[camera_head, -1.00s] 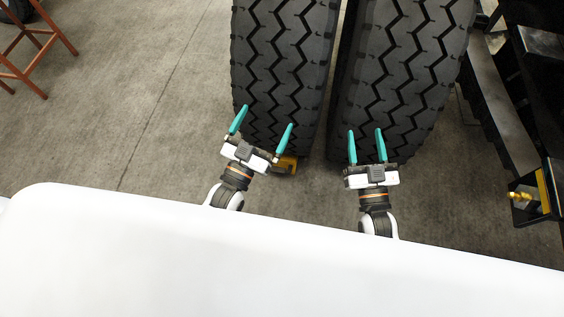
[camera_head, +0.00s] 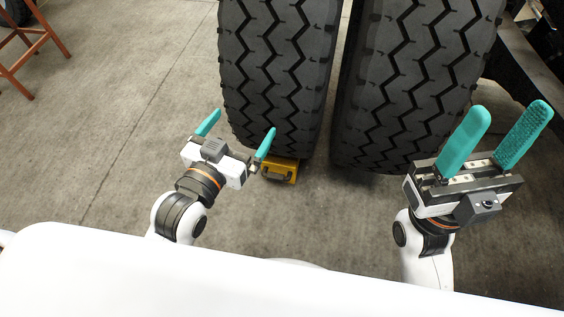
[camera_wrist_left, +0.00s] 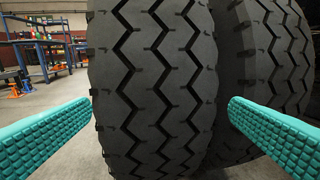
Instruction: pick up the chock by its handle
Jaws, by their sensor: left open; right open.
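The yellow chock (camera_head: 284,169) sits on the floor at the foot of the left tyre in the head view. A dark handle (camera_head: 276,177) shows on its near side. My left gripper (camera_head: 240,130) is open and empty, to the left of the chock and in front of the left tyre. Its right fingertip appears near the chock's left side; I cannot tell the depth between them. My right gripper (camera_head: 507,125) is open and empty, to the right of the right tyre and raised. The left wrist view shows both left fingers (camera_wrist_left: 158,113) apart, facing the tyre, with no chock visible.
Two large tyres stand side by side, the left one (camera_head: 275,65) and the right one (camera_head: 415,75). Dark vehicle parts (camera_head: 535,75) lie at the right. A reddish-brown stand (camera_head: 30,50) is at the upper left. The floor (camera_head: 130,110) left of the tyres is clear.

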